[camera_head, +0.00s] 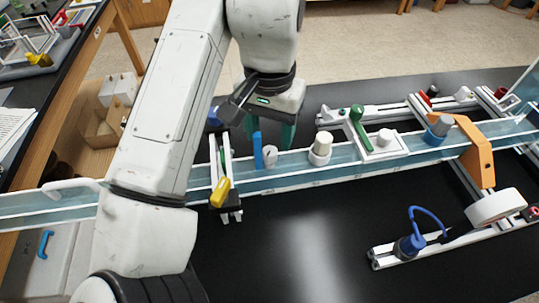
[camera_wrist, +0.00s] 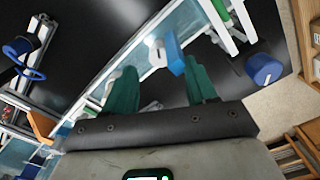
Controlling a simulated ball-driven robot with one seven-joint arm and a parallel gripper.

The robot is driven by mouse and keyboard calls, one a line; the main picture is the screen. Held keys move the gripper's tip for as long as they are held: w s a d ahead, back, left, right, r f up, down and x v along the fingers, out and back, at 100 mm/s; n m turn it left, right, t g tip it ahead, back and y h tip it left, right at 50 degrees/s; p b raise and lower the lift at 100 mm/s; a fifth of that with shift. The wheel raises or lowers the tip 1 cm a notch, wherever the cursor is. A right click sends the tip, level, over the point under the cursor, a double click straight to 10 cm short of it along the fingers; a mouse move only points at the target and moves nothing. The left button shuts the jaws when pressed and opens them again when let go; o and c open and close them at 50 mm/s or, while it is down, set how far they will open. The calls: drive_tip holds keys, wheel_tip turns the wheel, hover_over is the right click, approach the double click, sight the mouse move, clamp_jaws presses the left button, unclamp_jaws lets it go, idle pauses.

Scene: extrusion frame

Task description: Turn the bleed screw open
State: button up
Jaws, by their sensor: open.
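My gripper (camera_head: 268,133) hangs over the clear channel (camera_head: 340,166). Its two green fingers are spread apart and hold nothing; they also show in the wrist view (camera_wrist: 160,66). An upright blue tab (camera_head: 257,150) stands just below them, with a small white round part (camera_head: 270,156) close beside it. In the wrist view the blue tab (camera_wrist: 173,54) lies between and just beyond the fingertips, with the white part (camera_wrist: 156,52) to its left. No contact is clear. No part is labelled, so I cannot tell for sure which is the bleed screw.
A white knob (camera_head: 321,146), a green lever (camera_head: 359,128) and an orange bracket (camera_head: 478,150) stand along the channel to the right. A yellow handle (camera_head: 221,192) is to the left. A blue knob with a looped tube (camera_head: 410,244) stands at front right. The black tabletop's front middle is clear.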

sight(270, 150)
drive_tip(key=shift+f+b, duration=1.75)
drive_tip(key=shift+f, duration=0.65)
drive_tip(key=shift+c, duration=0.3)
drive_tip(key=c, duration=1)
drive_tip(key=shift+d+r+n+p, duration=0.1)
drive_tip(key=shift+r+n+p, duration=0.15)
drive_tip(key=shift+n+p, duration=0.4)
drive_tip(key=shift+f, duration=0.2)
drive_tip(key=o, duration=1.1)
drive_tip(key=shift+c, duration=0.2)
